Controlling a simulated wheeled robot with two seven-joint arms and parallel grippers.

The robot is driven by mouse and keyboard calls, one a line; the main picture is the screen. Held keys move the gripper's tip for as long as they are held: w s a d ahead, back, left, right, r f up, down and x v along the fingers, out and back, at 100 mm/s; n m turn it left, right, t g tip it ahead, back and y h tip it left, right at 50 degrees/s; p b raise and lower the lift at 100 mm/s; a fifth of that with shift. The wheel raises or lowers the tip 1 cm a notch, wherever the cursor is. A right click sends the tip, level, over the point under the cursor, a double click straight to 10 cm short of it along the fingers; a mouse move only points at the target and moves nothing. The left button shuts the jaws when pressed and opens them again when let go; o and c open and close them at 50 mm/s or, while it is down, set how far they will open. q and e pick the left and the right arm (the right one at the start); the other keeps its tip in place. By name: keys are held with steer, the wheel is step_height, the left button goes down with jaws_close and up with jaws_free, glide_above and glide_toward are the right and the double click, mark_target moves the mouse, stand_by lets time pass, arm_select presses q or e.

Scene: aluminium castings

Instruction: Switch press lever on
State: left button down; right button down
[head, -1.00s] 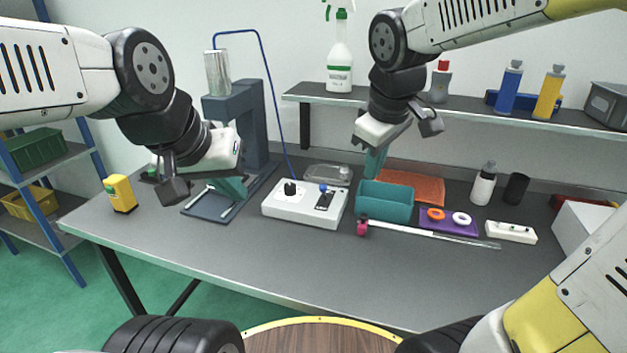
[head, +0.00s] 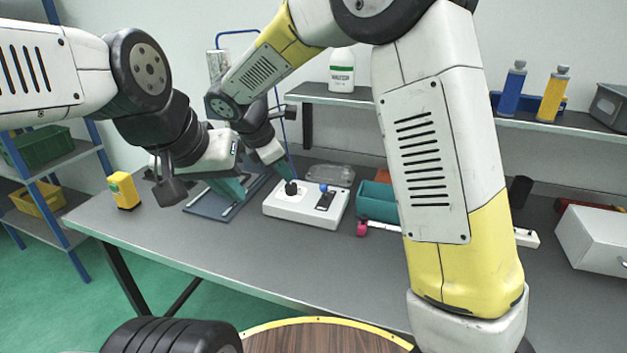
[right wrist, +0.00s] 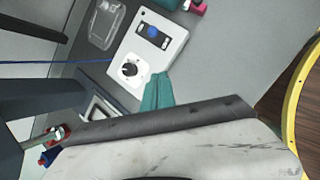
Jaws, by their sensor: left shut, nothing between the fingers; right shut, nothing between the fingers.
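The white control box (head: 285,210) stands on the bench and carries a black knob (head: 291,187) at its left. A blue-tipped lever on a dark plate (head: 325,199) is at its right. The box (right wrist: 182,41) also shows in the right wrist view, with the black knob (right wrist: 130,69) and the blue tip (right wrist: 153,31). The press (head: 252,172) is largely hidden behind my arms. My right gripper (head: 285,171) is shut and empty, its teal fingers just above and beside the black knob; contact cannot be told. My left gripper (head: 236,189) is shut and empty over the press base.
A yellow block (head: 124,191) stands at the bench's left. A teal bin (head: 376,202) and a pink-ended rod (head: 362,228) lie right of the box. A blue hose (head: 236,32) rises above the press. The front of the bench is clear. My right arm hides the right middle.

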mark_target(325, 193)
stand_by(0.3)
steer(key=w+d+f, duration=0.1)
steer(key=d+f, duration=0.1)
steer(key=w+d+f, duration=0.2)
steer(key=f, duration=0.1)
steer(key=w+d+f, duration=0.1)
steer(key=w+f, duration=0.1)
steer(key=f, duration=0.1)
steer(key=shift+d, duration=0.4)
steer(key=shift+w+d, duration=0.25)
steer(key=shift+d, duration=0.1)
steer(key=shift+w+r, duration=0.1)
